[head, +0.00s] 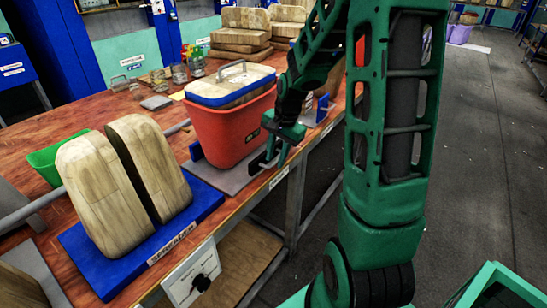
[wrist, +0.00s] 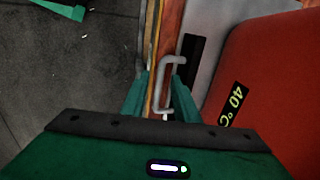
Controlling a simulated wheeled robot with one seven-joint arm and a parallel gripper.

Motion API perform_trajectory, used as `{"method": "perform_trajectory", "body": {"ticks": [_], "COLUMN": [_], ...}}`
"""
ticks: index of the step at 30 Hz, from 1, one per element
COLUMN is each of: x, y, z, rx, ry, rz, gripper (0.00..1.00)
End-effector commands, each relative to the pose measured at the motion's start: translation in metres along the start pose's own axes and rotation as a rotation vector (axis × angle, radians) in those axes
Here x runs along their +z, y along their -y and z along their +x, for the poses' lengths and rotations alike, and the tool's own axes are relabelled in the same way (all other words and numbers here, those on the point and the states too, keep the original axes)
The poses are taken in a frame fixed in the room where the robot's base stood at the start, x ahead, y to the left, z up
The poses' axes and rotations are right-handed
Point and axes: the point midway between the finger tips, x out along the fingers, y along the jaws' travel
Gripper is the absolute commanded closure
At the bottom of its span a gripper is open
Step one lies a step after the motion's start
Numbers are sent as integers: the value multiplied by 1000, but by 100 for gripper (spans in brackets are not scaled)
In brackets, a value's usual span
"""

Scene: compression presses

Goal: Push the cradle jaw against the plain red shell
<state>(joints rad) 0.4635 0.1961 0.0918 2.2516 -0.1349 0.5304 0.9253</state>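A red tapered shell (head: 235,130) stands on a grey base plate at the bench's front edge, with a blue-rimmed wooden block in its top. Its dark label reads 40 °C on the red wall in the wrist view (wrist: 275,85). A pale bar handle (wrist: 167,85) stands beside the shell, apart from its wall; it also shows in the head view (head: 268,160).
A blue-based press labelled SPREADER (head: 80,250) with two wooden blocks stands at the near left. A green container (head: 46,164) sits behind it. Stacked wooden blocks (head: 240,35) and jars lie farther back. The floor (head: 480,140) at right is mostly clear.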

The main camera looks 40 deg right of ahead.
Motion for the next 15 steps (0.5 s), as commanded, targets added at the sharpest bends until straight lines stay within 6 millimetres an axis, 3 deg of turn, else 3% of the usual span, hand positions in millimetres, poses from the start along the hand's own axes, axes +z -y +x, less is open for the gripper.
{"method": "perform_trajectory", "body": {"ticks": [2, 6, 11, 15], "x": [0, 0, 0, -1], "y": [0, 0, 1, 14], "z": [0, 0, 0, 2], "rx": [0, 0, 0, -1], "ry": [0, 0, 0, 0], "rz": [0, 0, 0, -3], "gripper": [72, 100, 100, 100]}}
